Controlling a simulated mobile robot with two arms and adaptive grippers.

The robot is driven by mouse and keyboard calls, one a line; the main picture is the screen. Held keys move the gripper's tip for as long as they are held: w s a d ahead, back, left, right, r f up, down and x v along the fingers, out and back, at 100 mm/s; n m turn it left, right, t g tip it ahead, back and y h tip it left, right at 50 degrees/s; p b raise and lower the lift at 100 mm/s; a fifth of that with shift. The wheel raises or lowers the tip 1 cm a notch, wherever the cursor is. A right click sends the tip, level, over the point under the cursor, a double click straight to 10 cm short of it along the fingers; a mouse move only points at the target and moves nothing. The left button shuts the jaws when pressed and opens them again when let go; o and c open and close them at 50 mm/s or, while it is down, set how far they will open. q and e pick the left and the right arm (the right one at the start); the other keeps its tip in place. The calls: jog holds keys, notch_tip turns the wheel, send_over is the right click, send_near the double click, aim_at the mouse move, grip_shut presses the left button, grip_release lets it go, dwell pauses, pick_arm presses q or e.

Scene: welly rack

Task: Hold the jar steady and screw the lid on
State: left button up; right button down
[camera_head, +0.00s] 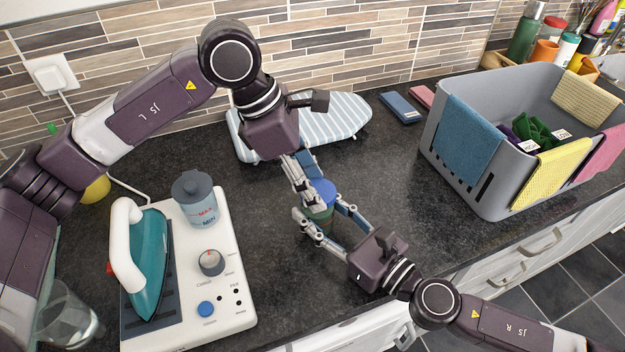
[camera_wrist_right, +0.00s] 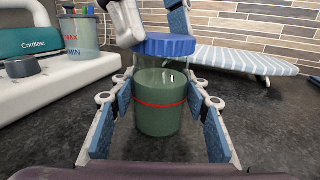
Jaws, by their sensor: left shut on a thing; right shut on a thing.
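The glass jar (camera_wrist_right: 160,112) stands upright on the dark worktop with green contents and a red line around it; in the head view its green side (camera_head: 319,221) is partly hidden by fingers. The blue lid (camera_wrist_right: 168,45) sits at the jar's mouth; it also shows in the head view (camera_head: 323,189). How far it is threaded cannot be told. My right gripper (camera_head: 322,212) is shut around the jar body, one finger on each side. My left gripper (camera_head: 312,186) reaches down from above and is shut on the lid.
A white station with a teal iron (camera_head: 150,265) and a water tank (camera_head: 198,205) stands at left. A striped ironing board (camera_head: 335,120) lies behind. A grey crate (camera_head: 480,190) hung with cloths stands at right. Worktop between jar and crate is clear.

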pick_arm(q)
jog(key=shift+f, duration=0.6)
